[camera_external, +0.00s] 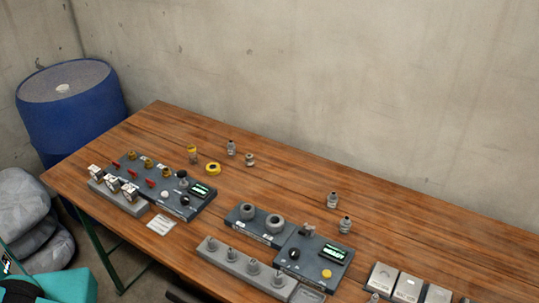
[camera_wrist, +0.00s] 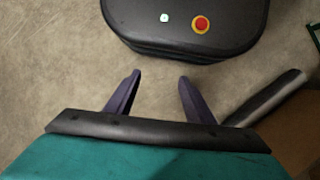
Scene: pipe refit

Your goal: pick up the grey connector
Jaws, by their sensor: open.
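Several small grey fittings stand upright on the wooden table in the external view. One grey fitting (camera_external: 231,147) is near the back edge, with a grey and tan one (camera_external: 249,159) beside it. Two more stand to the right, one farther back (camera_external: 332,199) and one nearer (camera_external: 345,225). I cannot tell which is the grey connector. My gripper (camera_wrist: 160,80) shows in the wrist view with its two dark fingers apart and nothing between them. It points at the bare floor, away from the table top. No fitting shows in the wrist view.
The wooden table (camera_external: 290,179) carries a left panel (camera_external: 180,203) with valves and gauges, a middle panel with two grey rings (camera_external: 276,224), and a grey block with several pegs (camera_external: 233,257). Yellow parts (camera_external: 213,168) stand near the left fittings. A blue barrel (camera_external: 70,105) stands at the left.

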